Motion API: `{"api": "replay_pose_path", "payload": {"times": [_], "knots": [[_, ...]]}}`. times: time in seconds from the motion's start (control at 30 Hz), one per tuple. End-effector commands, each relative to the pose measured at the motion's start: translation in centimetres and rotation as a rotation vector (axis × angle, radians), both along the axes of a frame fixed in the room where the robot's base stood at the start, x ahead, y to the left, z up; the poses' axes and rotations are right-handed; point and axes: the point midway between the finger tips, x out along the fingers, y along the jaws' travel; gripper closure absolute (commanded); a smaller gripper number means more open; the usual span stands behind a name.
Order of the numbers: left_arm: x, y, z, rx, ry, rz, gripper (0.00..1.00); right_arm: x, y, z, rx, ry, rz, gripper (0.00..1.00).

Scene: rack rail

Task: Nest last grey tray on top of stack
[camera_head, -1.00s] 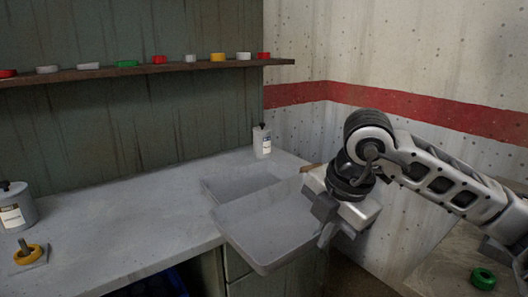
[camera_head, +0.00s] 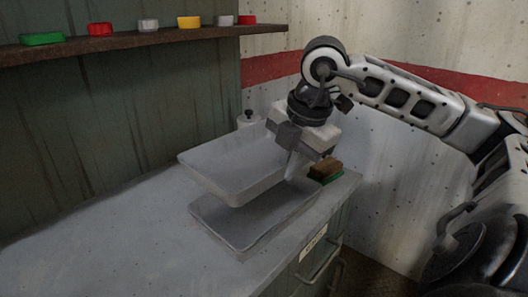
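A grey tray (camera_head: 228,164) is in my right gripper (camera_head: 296,163), which is shut on the tray's right end. The tray hangs above another grey tray or tray stack (camera_head: 243,229) on the counter, a little up and to the left of it in the picture, with a gap between them. How many trays are in the lower stack I cannot tell. The fingertips are partly hidden by the tray's edge. My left gripper is not in view.
A brown and green block (camera_head: 326,170) lies on the grey counter (camera_head: 120,238) right of the trays. A white bottle (camera_head: 248,119) stands behind them. The counter's left part is clear.

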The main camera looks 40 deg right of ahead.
Motion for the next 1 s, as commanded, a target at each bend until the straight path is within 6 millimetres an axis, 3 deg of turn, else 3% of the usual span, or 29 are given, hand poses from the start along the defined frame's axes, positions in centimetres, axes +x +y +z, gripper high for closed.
{"api": "replay_pose_path", "payload": {"times": [0.4,0.7,1.0], "knots": [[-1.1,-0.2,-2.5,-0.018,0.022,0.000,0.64,0.0,0.0,-2.7,0.001,-0.001,0.000,1.00],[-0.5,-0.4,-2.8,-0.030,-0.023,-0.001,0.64,0.0,0.0,-5.4,0.001,-0.002,0.000,1.00],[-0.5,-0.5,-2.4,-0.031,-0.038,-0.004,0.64,0.0,0.0,-5.8,0.000,-0.002,0.000,1.00]]}}
